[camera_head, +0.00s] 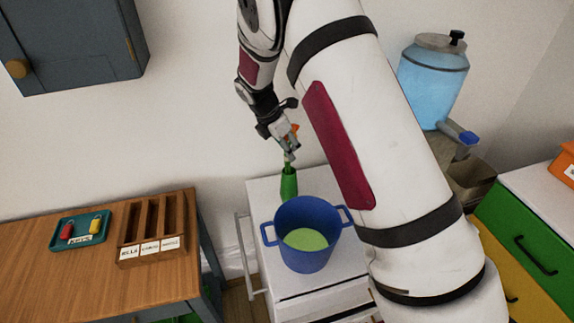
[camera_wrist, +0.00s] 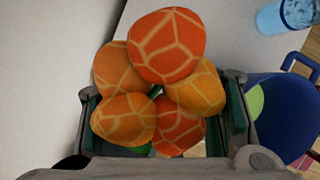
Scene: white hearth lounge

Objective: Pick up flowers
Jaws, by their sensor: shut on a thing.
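The flowers are a bunch of several round orange blooms with pale lines (camera_wrist: 165,48), filling the middle of the wrist view. In the head view only a small orange patch of the flowers (camera_head: 295,128) shows at my gripper. My gripper (camera_head: 290,148) is shut on the flowers, with a finger on each side of the bunch in the wrist view. The stems are mostly hidden. A slim green vase (camera_head: 289,184) stands on the white cabinet just below my gripper. I cannot tell whether the stems are still inside it.
A blue two-handled pot (camera_head: 289,218) with a light green inside stands close in front of the vase on the white cabinet (camera_head: 262,200). A blue water dispenser (camera_head: 433,85) is at the right. A wooden table (camera_head: 85,275) with a teal key tray (camera_head: 62,239) and wooden organizer (camera_head: 150,255) is left.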

